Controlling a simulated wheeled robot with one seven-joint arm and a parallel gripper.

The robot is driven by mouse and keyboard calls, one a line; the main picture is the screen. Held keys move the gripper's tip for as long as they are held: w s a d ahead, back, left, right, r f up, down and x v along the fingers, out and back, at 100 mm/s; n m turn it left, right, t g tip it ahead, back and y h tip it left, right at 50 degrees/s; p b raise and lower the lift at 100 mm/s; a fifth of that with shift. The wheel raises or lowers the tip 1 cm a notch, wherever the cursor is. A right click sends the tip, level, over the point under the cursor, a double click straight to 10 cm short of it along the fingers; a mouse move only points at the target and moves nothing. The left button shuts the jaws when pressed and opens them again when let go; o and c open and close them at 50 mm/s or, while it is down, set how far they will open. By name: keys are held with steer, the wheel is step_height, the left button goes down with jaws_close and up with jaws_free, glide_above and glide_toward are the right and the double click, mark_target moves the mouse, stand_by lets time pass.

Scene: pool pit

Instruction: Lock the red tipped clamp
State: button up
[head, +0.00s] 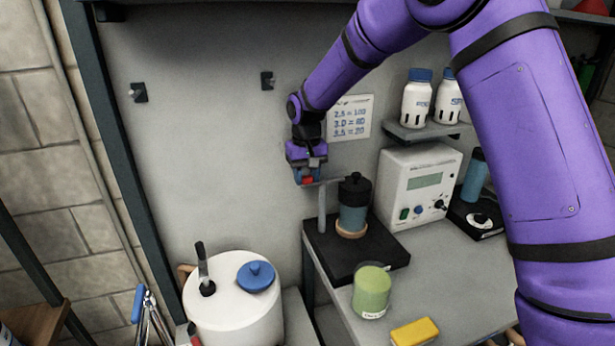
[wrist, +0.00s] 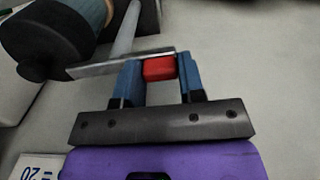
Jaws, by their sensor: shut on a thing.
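The red tip (head: 308,181) of the clamp sits between the fingers of my gripper (head: 306,177) in the head view. In the wrist view the red tip (wrist: 159,68) is a small block between the blue fingers of my gripper (wrist: 158,78). The clamp's grey flat bar (wrist: 112,65) runs left from the red tip, towards a dark-capped bottle. In the head view the clamp's post (head: 322,208) stands on a black base (head: 352,252). The blue-grey bottle with a black cap (head: 354,203) stands upright on a tan ring on that base. The clamp's joint is too small to read.
A white instrument (head: 418,183) stands right of the bottle. A green jar (head: 371,291) and a yellow block (head: 414,331) are on the bench in front. A white drum (head: 233,310) with a blue lid stands lower left. The wall behind carries a number card (head: 350,118).

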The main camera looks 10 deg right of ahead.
steer(key=shift+w, duration=0.1)
stand_by(0.4)
steer(key=o, duration=0.9)
steer(key=shift+o, duration=0.2)
step_height(320, 180, up, 11)
steer(key=shift+f, duration=0.1)
